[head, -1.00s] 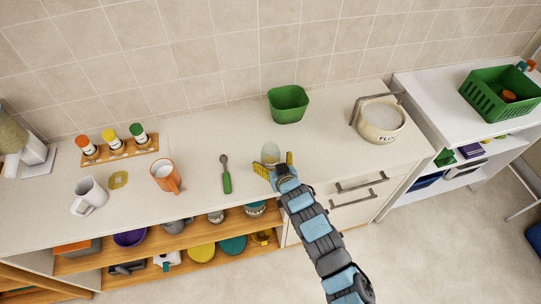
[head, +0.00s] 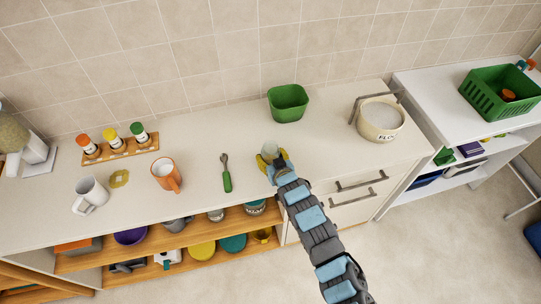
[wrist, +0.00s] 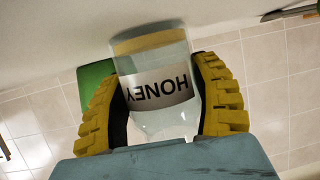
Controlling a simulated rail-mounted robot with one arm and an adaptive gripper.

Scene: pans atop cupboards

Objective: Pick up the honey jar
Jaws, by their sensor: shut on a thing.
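The honey jar is clear with a white label reading HONEY and a yellowish band at one end. In the wrist view the jar (wrist: 160,90) sits between the two yellow ribbed fingers of my gripper (wrist: 165,100), which are shut on its sides. In the head view the jar (head: 270,149) shows as a small pale shape at the tip of my gripper (head: 272,160), over the front part of the white counter (head: 215,205). The fingers partly hide the jar there. I cannot tell whether it touches the counter.
A green spoon (head: 226,175) and an orange mug (head: 166,176) lie to the left. A green bin (head: 287,103) stands behind the jar, and a flour pot (head: 381,121) is to the right. A spice rack (head: 120,149) stands at the back left.

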